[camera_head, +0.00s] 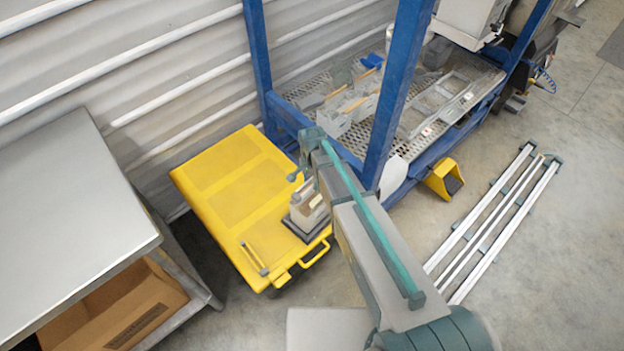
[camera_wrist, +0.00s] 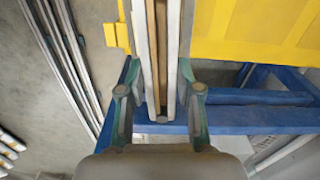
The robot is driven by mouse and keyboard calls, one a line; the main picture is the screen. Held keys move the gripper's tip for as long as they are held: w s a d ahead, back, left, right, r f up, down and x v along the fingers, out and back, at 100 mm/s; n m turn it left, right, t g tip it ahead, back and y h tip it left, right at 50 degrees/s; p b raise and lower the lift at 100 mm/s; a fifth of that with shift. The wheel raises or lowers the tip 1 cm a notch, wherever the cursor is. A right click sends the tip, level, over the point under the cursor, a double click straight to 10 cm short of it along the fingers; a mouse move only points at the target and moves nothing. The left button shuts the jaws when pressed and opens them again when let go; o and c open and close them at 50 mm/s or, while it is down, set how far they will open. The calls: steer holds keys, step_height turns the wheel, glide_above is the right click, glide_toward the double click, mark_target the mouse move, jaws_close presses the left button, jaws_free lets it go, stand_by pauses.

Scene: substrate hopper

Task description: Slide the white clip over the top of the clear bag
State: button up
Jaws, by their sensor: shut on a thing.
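My gripper (camera_wrist: 160,98) is shut on the white clip (camera_wrist: 144,50), with one teal-and-grey finger on each side. The clip is a long pair of white bars with a brown strip between them, and it runs out of the top of the wrist view. In the head view my gripper (camera_head: 304,166) is over the right edge of the yellow cart, partly hidden by my arm. The clear bag (camera_head: 308,212) stands upright on a dark base on the cart, below my gripper. I cannot make out the bag in the wrist view.
The yellow cart (camera_head: 222,190) carries a small bar (camera_head: 254,258) near its front edge. A blue-framed rack (camera_head: 392,95) stands close behind on the right. A grey table (camera_head: 70,215) is at left, with a cardboard box (camera_head: 125,308) beneath. Long rails (camera_head: 495,225) lie on the floor at right.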

stand_by(0.8)
steer(key=o, duration=1.7)
steer(key=shift+r, duration=0.1)
steer(key=shift+r+p, duration=1.6)
steer(key=shift+r, duration=1.85)
